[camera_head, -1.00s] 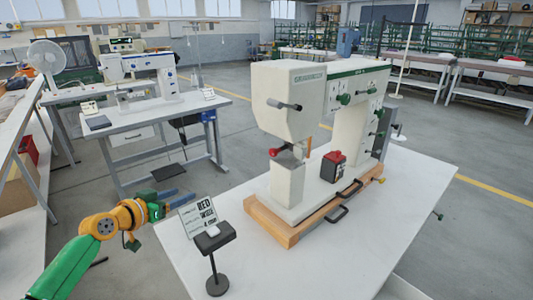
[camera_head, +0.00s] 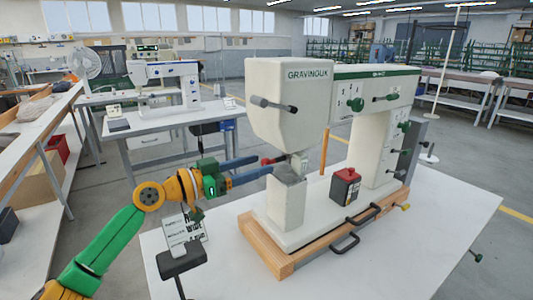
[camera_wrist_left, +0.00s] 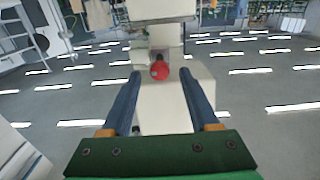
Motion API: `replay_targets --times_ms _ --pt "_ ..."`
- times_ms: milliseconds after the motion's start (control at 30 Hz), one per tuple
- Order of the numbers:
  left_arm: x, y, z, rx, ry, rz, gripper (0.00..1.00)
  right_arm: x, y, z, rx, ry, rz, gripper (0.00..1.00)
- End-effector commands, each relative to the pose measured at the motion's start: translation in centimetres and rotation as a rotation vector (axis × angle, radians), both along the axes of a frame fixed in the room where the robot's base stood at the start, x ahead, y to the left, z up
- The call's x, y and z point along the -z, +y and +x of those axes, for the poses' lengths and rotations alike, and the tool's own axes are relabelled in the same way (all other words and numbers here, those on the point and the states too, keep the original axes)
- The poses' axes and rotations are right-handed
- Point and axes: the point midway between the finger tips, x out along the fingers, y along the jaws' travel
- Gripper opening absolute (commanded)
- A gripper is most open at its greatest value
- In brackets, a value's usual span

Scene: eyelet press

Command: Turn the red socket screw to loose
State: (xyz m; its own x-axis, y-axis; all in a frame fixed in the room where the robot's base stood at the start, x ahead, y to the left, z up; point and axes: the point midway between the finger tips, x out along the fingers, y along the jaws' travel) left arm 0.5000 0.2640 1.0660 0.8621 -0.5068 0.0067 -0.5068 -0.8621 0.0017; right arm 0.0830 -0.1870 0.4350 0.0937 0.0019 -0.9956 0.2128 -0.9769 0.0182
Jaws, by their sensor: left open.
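The red socket screw (camera_head: 267,160) shows as a small red end on the front of the white eyelet press (camera_head: 291,100), below its head. My left gripper (camera_head: 265,166) reaches in from the left with its two blue fingers apart, tips close to the screw. In the left wrist view the round red screw end (camera_wrist_left: 159,71) sits between the open fingertips (camera_wrist_left: 160,82), with a gap on either side. I cannot tell whether the fingers are level with it in depth. The fingers partly hide the screw in the head view. My right gripper is not in view.
The press stands on a wooden base (camera_head: 278,262) on a white table (camera_head: 420,240). A black box with a red top (camera_head: 346,186) stands on the press bed. A card on a dark stand (camera_head: 183,262) is under my left arm. Dark handles (camera_head: 343,245) stick out in front.

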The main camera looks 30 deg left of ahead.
Motion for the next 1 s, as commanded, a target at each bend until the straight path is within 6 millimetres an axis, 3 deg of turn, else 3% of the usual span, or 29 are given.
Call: replay_targets --times_ms 33,100,467,700,1000 --pt "-0.8 -0.5 0.7 0.002 0.0 -0.001 0.61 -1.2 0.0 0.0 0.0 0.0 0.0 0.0" --pt "-0.6 -0.9 1.5 0.0 -0.001 -0.004 0.61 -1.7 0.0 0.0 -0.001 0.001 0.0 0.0" --pt "0.1 -1.4 2.3 0.0 0.001 0.002 0.61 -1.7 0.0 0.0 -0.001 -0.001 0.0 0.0" --pt "0.1 -1.4 2.3 -0.001 0.001 0.002 0.0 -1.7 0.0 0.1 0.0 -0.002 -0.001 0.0" --pt "0.1 -1.4 2.3 -0.001 0.011 -0.015 0.0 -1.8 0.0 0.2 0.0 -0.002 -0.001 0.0"
